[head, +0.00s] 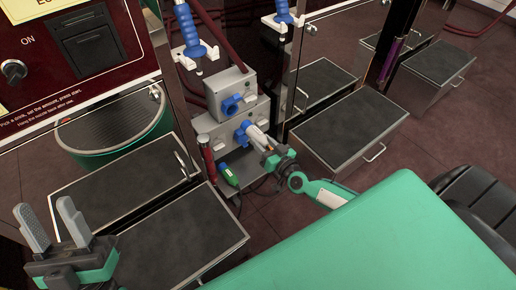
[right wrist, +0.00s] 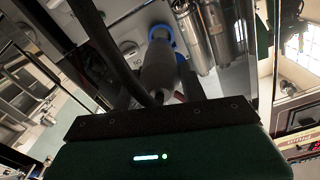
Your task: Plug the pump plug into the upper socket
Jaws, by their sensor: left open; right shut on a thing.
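Two grey boxes stand between the metal panels in the head view. The upper box carries the blue upper socket (head: 231,104); the lower box carries a blue socket (head: 241,132). My right gripper (head: 267,144) is shut on the pale pump plug (head: 257,136), whose front end points at the lower blue socket. I cannot tell whether it touches or sits in it. In the right wrist view the plug's grey body (right wrist: 160,72) ends at a blue ring (right wrist: 160,33). My left gripper (head: 52,222) is open and empty at the lower left, far from the sockets.
A red-handled tool (head: 207,155) and a green-yellow item (head: 229,176) are just left of and below the lower box. A dark cable (right wrist: 108,50) runs beside the plug. Floor shows below the boxes.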

